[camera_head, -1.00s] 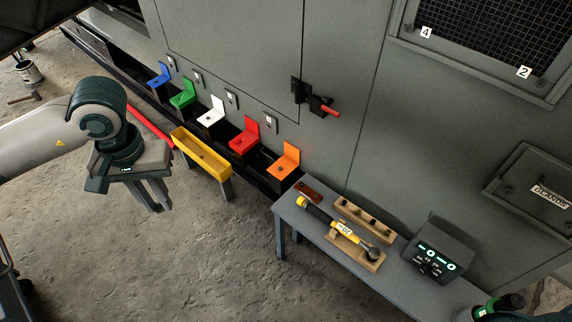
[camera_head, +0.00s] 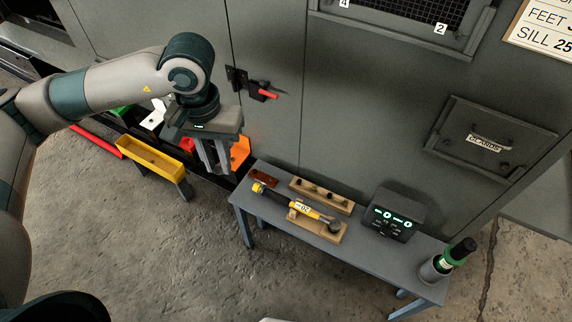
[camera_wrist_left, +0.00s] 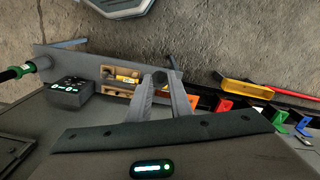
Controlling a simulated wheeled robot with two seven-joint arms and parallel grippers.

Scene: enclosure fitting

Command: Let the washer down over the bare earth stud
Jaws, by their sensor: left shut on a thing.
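My left gripper (camera_head: 214,168) points down in the head view, in front of the red bracket (camera_head: 187,145) and the orange bracket (camera_head: 240,150). It also shows in the wrist view (camera_wrist_left: 163,78). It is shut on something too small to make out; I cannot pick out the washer. The coloured brackets stand in a row low along the grey enclosure wall, with the white bracket (camera_head: 153,117) and green bracket (camera_head: 121,111) further left. The blue bracket (camera_wrist_left: 303,126) shows in the wrist view. I cannot tell which stud is bare. My right gripper is not in view.
A yellow trough (camera_head: 150,160) on legs stands before the brackets. A grey bench (camera_head: 350,262) to the right carries a yellow-handled tool (camera_head: 290,204), wooden holders, a dark display box (camera_head: 391,215) and a green bottle-like tool (camera_head: 455,255). A red handle (camera_head: 267,93) juts from the wall.

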